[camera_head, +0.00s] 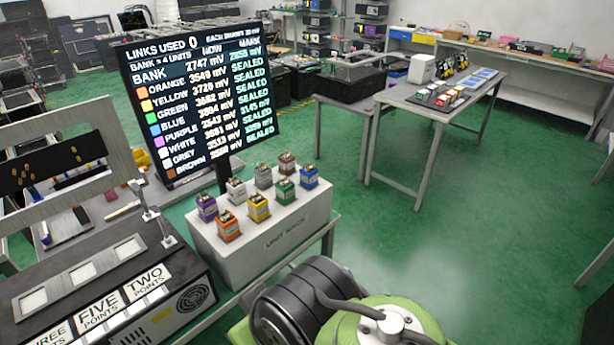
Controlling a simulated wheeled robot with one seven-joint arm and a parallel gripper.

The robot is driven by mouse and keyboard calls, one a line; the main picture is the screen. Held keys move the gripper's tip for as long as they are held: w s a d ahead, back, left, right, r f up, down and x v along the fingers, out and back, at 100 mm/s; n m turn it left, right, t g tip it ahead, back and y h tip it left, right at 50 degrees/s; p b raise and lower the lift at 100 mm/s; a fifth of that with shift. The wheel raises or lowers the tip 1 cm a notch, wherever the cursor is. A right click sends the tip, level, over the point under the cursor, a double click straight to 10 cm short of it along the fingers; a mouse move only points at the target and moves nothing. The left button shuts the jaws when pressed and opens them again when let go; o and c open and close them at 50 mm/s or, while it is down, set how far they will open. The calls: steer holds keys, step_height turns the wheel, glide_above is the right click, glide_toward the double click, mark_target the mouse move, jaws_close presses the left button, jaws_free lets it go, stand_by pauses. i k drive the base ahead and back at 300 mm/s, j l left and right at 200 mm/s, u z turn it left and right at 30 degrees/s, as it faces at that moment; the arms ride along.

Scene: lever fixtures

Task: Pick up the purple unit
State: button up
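The purple unit (207,207) is a small upright block with a purple body and metal terminals on top. It stands at the left end of the white unit rack (262,256), in the middle of the camera_head view. The orange unit (228,228) is in front of it to the right, and the white unit (236,190) is behind it to the right. My gripper is not in this view. Green and black parts of my own body fill the bottom centre.
Yellow (259,207), green (286,191), blue (309,177), grey (264,175) and brown (287,162) units share the rack. A display screen (200,95) rises behind its left end. A labelled console (105,290) stands at left. Green floor (400,235) is open at right.

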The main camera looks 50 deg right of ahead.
mark_target(209, 209)
steer(key=i+l+u, duration=0.25)
steer(key=u, duration=0.15)
steer(key=i+l+u, duration=0.15)
steer(key=l+u, duration=0.25)
steer(key=i+l+u, duration=0.15)
steer(key=u, duration=0.25)
steer(key=i+l+u, duration=0.1)
steer(key=l+u, duration=0.35)
